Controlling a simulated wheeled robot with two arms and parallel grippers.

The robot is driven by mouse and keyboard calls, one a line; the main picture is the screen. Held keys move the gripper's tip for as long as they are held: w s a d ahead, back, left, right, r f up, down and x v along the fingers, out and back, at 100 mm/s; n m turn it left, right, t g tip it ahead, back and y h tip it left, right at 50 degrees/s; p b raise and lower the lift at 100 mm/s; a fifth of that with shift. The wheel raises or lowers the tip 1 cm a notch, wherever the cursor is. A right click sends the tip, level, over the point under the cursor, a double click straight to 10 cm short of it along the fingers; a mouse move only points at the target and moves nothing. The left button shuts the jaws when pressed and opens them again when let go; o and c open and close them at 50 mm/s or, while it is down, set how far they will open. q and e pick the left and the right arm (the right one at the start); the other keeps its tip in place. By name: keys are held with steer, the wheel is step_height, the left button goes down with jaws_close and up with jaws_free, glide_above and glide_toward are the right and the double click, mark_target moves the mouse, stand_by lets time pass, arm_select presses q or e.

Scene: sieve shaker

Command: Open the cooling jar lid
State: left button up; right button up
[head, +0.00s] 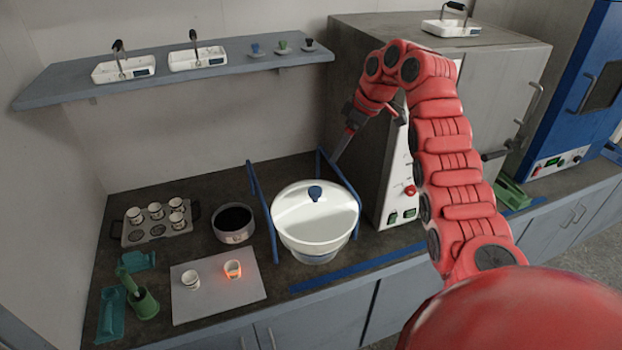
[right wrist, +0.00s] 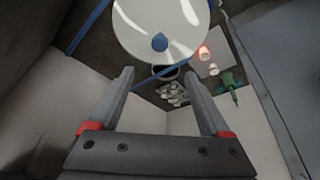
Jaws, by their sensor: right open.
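The cooling jar is a clear glass vessel (head: 314,257) on the dark counter. Its wide white lid (head: 300,225) with a blue knob (head: 315,193) sits on top. My right gripper (head: 336,160) is behind and to the right of the lid, near the blue rail. It is open and empty. In the right wrist view the lid (right wrist: 140,22) and knob (right wrist: 160,41) lie ahead of the open fingers (right wrist: 158,73), apart from them. My left gripper is not in view.
Blue rails (head: 262,212) flank the jar. A dark bowl (head: 233,235), a tray of small cups (head: 158,236) and a grey plate (head: 200,307) with a glowing crucible (head: 233,269) stand left. A grey furnace (head: 365,110) stands close on the right; a shelf (head: 180,78) hangs behind.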

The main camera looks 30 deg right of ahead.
mark_target(315, 189)
steer(key=p+x, duration=0.5)
steer(key=x, duration=1.2)
steer(key=shift+c, duration=0.3)
jaws_close()
